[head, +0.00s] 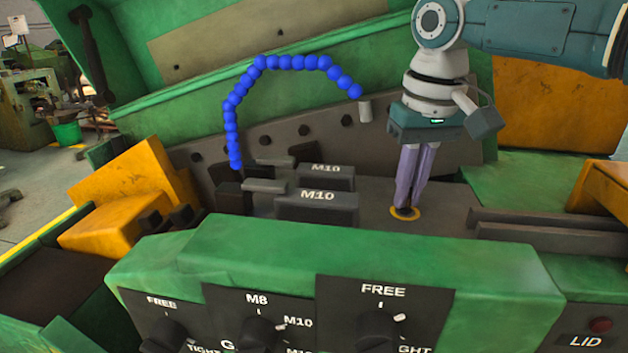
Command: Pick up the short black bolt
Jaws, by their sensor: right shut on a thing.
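My right gripper (406,203) comes down from the upper right with its two purple-grey fingers close together, pointing downward. It is shut on the short black bolt (404,212), of which only a small dark part shows at the fingertips. The bolt is at an orange ring (418,216) on the grey machine bed; the fingers hide most of it. I cannot tell whether the bolt still touches the bed. My left gripper is not in view.
Left of the gripper stand dark blocks marked M10 (317,207) and a blue segmented hose (261,62) with a grey nozzle. A green panel with knobs (378,327) runs along the front. Dark rails (545,234) lie to the right. Yellow blocks (128,200) stand left.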

